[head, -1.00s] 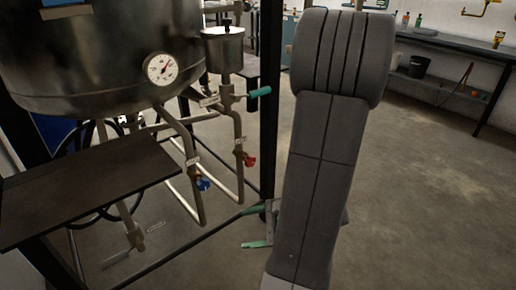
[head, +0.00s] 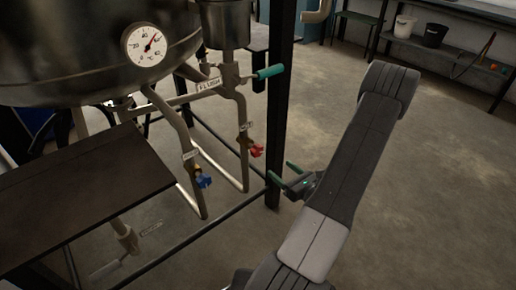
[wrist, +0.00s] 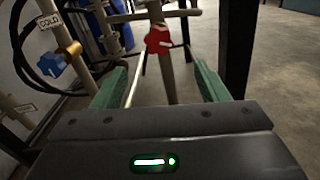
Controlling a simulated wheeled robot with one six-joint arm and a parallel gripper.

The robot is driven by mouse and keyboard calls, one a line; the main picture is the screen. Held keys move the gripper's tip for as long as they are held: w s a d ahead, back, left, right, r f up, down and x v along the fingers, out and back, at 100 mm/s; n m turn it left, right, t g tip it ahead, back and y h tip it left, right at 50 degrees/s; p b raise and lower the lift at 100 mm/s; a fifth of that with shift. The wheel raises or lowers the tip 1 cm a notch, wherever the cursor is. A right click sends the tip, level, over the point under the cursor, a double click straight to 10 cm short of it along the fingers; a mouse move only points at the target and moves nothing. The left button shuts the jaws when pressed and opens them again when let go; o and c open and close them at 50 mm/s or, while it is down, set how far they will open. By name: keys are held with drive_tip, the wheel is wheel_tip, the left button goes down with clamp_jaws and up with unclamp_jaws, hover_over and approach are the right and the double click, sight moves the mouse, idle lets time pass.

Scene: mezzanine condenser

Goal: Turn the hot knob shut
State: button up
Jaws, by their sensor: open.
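The hot knob is the red valve handle (head: 256,150) on the right-hand pipe under the steel tank. In the wrist view the red knob (wrist: 158,40) shows ahead, between and beyond the fingertips. My gripper (head: 284,172) is to the right of the red knob and a little lower in the head view. Its two green fingers (wrist: 155,85) are apart, with nothing between them. The blue cold knob (head: 203,181) is lower left of the red one, and it also shows at the left of the wrist view (wrist: 55,65).
A black post (head: 281,100) stands close to the gripper. A teal-handled valve (head: 269,72) is above the red knob. A dark shelf (head: 85,190) is at the left, below the tank with its gauge (head: 145,45). The floor (head: 420,190) at the right is open.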

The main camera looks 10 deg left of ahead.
sight(259, 152)
drive_tip(key=b+x, duration=0.2)
drive_tip(key=x, duration=1.1)
drive_tip(key=shift+a, duration=0.1)
drive_tip(key=c, duration=1)
